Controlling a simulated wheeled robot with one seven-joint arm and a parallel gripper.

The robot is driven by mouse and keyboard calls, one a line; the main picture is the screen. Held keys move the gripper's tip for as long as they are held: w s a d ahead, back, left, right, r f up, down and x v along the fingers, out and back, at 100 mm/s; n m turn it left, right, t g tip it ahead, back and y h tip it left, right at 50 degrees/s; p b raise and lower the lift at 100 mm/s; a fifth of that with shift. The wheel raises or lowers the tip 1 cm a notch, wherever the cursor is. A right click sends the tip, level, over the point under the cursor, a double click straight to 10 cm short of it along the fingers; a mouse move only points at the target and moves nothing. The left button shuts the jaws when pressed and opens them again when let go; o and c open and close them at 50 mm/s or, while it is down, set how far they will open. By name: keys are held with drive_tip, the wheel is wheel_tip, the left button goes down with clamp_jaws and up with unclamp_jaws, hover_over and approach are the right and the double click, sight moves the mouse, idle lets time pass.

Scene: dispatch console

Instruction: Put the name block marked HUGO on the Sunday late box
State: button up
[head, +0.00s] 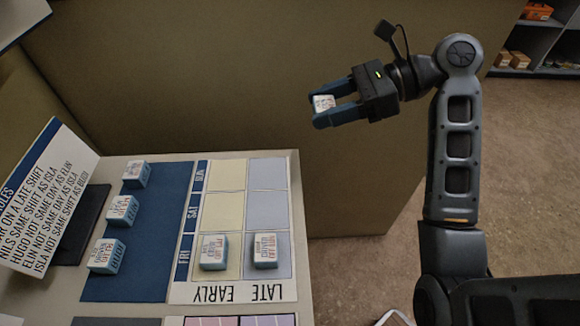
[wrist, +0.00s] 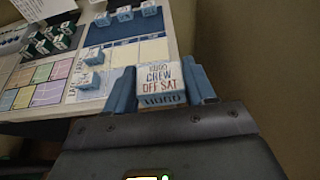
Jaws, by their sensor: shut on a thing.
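The name block marked HUGO (head: 323,103) is white-topped with blue sides. It is between the fingers of my gripper (head: 335,108), which is shut on it, raised above and beyond the console's far right corner.
Two name blocks stand on the Friday row, early (head: 213,252) and late (head: 265,250). Three more stand on the dark blue mat (head: 160,230). A tilted rules card (head: 45,200) is at left. A tan wall (head: 230,90) rises behind the console. The Saturday and Sunday boxes are clear.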

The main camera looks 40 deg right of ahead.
drive_tip(key=shift+s+a+f, duration=0.1)
drive_tip(key=shift+s+f, duration=0.05)
drive_tip(key=shift+s, duration=0.05)
drive_tip(key=b, duration=0.1)
hover_over(270, 173)
wheel_tip(270, 173, down, 7)
drive_tip(key=shift+r, duration=0.2)
drive_tip(key=shift+f, duration=2.05)
drive_tip(key=o, duration=1)
drive_tip(key=shift+f, duration=0.1)
drive_tip(key=shift+r, duration=0.2)
drive_tip(key=v, duration=1.2)
